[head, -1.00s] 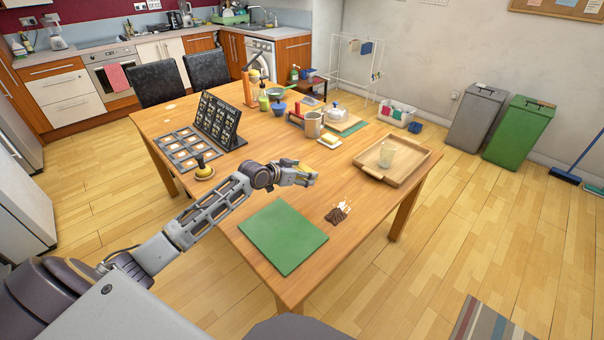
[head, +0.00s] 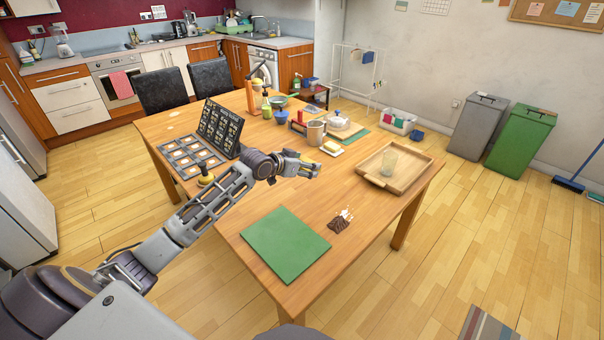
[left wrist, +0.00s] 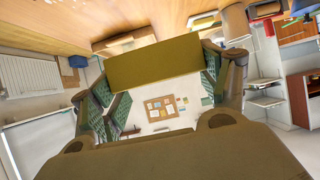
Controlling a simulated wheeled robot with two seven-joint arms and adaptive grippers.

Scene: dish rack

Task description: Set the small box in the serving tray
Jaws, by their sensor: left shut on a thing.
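My left gripper (head: 306,167) is above the table, left of the serving tray. In the left wrist view, its fingers (left wrist: 160,85) are shut on the small box (left wrist: 155,68), an olive-yellow block held across between them. In the head view the gripper largely hides the box. The serving tray (head: 407,173) is light wood with raised rims and lies at the table's right side. My right gripper is not in view.
A green mat (head: 286,245) and a chocolate bar (head: 339,225) lie at the table's near end. A butter dish (head: 331,148) and a mug (head: 316,131) stand behind the gripper. A menu board (head: 220,127) stands left. Bare tabletop lies between gripper and tray.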

